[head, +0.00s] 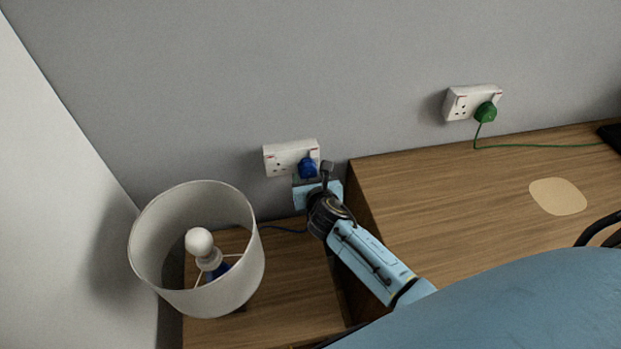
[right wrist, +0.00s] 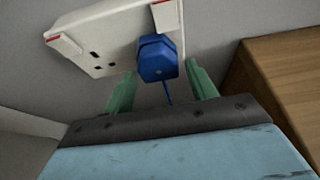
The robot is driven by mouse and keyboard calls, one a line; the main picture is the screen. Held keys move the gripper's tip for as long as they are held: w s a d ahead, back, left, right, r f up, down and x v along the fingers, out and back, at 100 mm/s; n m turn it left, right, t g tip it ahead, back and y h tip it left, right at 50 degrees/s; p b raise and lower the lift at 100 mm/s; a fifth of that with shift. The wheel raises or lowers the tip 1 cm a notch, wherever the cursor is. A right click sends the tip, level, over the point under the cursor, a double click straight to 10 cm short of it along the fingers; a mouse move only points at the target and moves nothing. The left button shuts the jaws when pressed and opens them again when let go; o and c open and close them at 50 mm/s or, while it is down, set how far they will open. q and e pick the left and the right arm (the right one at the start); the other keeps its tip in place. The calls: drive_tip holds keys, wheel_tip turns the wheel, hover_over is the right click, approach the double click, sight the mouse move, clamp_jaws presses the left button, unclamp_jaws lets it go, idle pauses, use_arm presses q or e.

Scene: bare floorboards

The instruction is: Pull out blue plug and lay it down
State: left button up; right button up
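The blue plug (head: 308,168) sits in the right socket of the white double wall outlet (head: 283,157) in the head view. In the right wrist view the blue plug (right wrist: 157,58) is seated in the outlet (right wrist: 95,42), with its cord hanging below. My right gripper (head: 315,180) is just below and in front of the plug. In the right wrist view its two green fingers (right wrist: 160,88) are spread, one on each side below the plug, and hold nothing. My left gripper is not in view.
A lamp with a white shade (head: 160,250) stands on a low wooden surface (head: 285,285) at left. A higher wooden desk (head: 430,190) is at right. A second outlet (head: 458,103) holds a green plug (head: 486,112). A beige oval patch (head: 557,196) lies on the desk.

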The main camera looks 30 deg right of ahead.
drive_tip(key=c, duration=0.9)
drive_tip(key=shift+s+a+p, duration=0.25)
drive_tip(key=shift+s+p, duration=0.1)
drive_tip(key=shift+s, duration=0.5)
drive_tip(key=shift+s+a+p, duration=0.2)
drive_tip(key=shift+s+p, duration=0.15)
drive_tip(key=shift+s, duration=0.5)
drive_tip(key=shift+s, duration=0.15)
drive_tip(key=shift+s+a+f+p, duration=0.1)
drive_tip(key=shift+s+a+p, duration=0.1)
drive_tip(key=shift+s, duration=0.5)
drive_tip(key=shift+s+a+r+p, duration=0.1)
drive_tip(key=shift+s+a+p, duration=0.1)
drive_tip(key=shift+s, duration=0.45)
drive_tip(key=shift+s+a+f+p, duration=0.1)
drive_tip(key=shift+s+a+p, duration=0.1)
drive_tip(key=shift+s, duration=0.5)
